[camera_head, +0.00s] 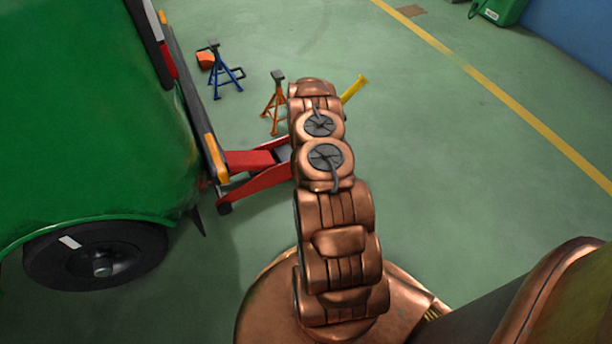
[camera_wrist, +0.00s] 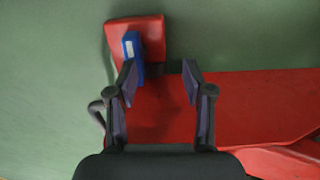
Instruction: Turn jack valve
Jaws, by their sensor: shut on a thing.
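The red floor jack (camera_head: 252,160) lies on the floor beside the green vehicle (camera_head: 80,110), partly hidden by my arm in the head view. In the wrist view the red jack body (camera_wrist: 255,100) fills the middle and right. My gripper (camera_wrist: 160,70) is over it, its two fingers on either side of a small dark part (camera_wrist: 167,68), apparently the jack valve, and shut on it. A blue block (camera_wrist: 132,46) with a pale label sits beside the left fingertip. My gripper is hidden behind my arm in the head view.
A blue jack stand (camera_head: 225,75) and an orange jack stand (camera_head: 274,102) stand beyond the jack. A yellow bar (camera_head: 354,88) sticks out behind my arm. The vehicle's wheel (camera_head: 97,258) is at lower left.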

